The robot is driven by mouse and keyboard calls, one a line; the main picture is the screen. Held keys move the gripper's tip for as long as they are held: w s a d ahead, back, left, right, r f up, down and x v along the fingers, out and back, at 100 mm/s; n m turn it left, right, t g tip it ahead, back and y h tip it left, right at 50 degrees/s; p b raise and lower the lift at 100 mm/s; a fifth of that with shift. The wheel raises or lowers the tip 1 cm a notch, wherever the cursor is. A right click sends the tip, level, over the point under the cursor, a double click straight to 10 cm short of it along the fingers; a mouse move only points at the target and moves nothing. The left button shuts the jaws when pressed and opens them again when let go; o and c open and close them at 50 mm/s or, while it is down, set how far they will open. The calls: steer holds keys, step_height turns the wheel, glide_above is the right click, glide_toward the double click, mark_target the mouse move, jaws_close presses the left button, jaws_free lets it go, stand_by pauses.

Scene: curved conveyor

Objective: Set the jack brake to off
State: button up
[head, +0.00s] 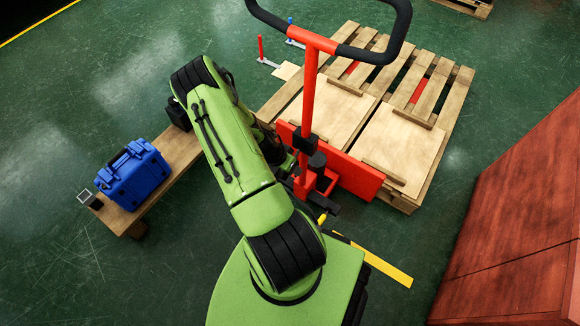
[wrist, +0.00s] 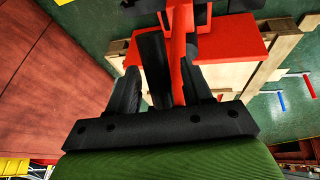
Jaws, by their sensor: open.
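The red pallet jack (head: 310,95) stands upright with its forks in a wooden pallet. It has a black loop handle (head: 345,54) and black parts low on its column. A small yellow piece (head: 322,218) shows near its base; I cannot tell whether this is the brake, nor its setting. My gripper (wrist: 164,92) is open in the wrist view, its two black fingers pointing at the jack's red body (wrist: 178,45). A dark cylindrical part (wrist: 155,66) shows between the fingers; contact is unclear. In the head view my arm mostly hides the gripper, beside the lower column.
The wooden pallet (head: 455,100) carries flat boards. A blue case (head: 133,174) sits on a wooden bench (head: 176,150) at left. A large red-brown box (head: 515,220) stands at right. Red (head: 261,47) and blue (head: 290,27) posts stand behind. Green floor is clear at upper left.

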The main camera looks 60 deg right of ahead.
steer(key=shift+c, duration=0.5)
jaws_close()
steer(key=shift+r, duration=0.1)
steer(key=shift+w+a+r+y+p, duration=0.1)
steer(key=shift+a+r+y+p, duration=0.15)
steer(key=shift+r+y+p, duration=0.9)
steer(key=shift+a+r+n+t+y, duration=0.1)
steer(key=shift+r+n+t+y, duration=0.3)
steer(key=shift+y, duration=0.8)
steer(key=shift+a+r+t+y, duration=0.1)
steer(key=shift+r+y, duration=0.5)
steer(key=shift+y, duration=0.55)
steer(key=shift+o, duration=0.5)
jaws_free()
